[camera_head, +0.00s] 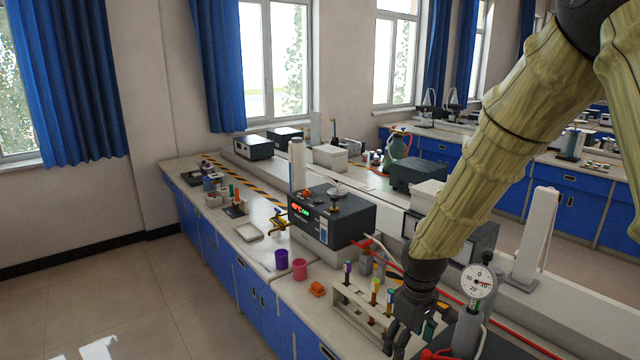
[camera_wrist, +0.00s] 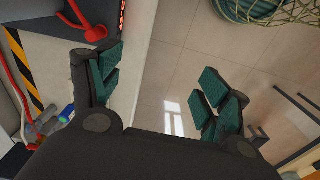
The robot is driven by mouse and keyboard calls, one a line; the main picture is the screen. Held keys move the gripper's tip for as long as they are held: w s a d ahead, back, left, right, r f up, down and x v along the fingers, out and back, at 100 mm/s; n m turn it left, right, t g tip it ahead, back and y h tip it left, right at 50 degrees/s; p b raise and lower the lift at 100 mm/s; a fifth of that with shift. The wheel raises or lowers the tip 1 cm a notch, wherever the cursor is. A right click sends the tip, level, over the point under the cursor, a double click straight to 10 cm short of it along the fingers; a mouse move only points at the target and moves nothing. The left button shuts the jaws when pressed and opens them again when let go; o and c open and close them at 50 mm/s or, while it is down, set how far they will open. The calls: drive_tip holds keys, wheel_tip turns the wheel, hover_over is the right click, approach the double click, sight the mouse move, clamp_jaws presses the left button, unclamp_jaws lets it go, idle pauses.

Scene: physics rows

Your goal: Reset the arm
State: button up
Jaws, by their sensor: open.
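My gripper (camera_head: 402,335) is at the lower right of the head view, at the end of my sleeved arm, in front of a rack with several coloured tubes. In the wrist view my gripper (camera_wrist: 165,95) has its two green-padded fingers wide apart. Nothing is between them. Behind the fingers the wrist view shows the pale bench edge at left and the tiled floor at right.
A tube rack (camera_head: 362,312), a round dial gauge (camera_head: 478,281) and a black box with a lit display (camera_head: 332,216) stand near my arm. A purple cup (camera_head: 281,259) and a pink cup (camera_head: 299,269) stand on the bench. Open floor (camera_head: 100,285) lies left.

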drive_tip(key=s+f+m+b, duration=0.2)
drive_tip(key=s+f, duration=0.1)
drive_tip(key=f, duration=1.4)
drive_tip(key=s+d+f+m+b, duration=0.1)
drive_tip(key=s+f+m, duration=0.1)
drive_tip(key=s+f, duration=0.5)
drive_tip(key=s+d+f+m+b, duration=0.1)
drive_tip(key=s+f, duration=0.7)
drive_tip(key=s, duration=0.6)
drive_tip(key=s+d+f+m+b, duration=0.1)
drive_tip(key=s+f+m+b, duration=0.1)
drive_tip(key=s+f, duration=0.5)
drive_tip(key=s, duration=0.3)
drive_tip(key=shift+s+d+f+m, duration=0.15)
drive_tip(key=shift+s+f+m, duration=0.1)
drive_tip(key=shift+m, duration=0.05)
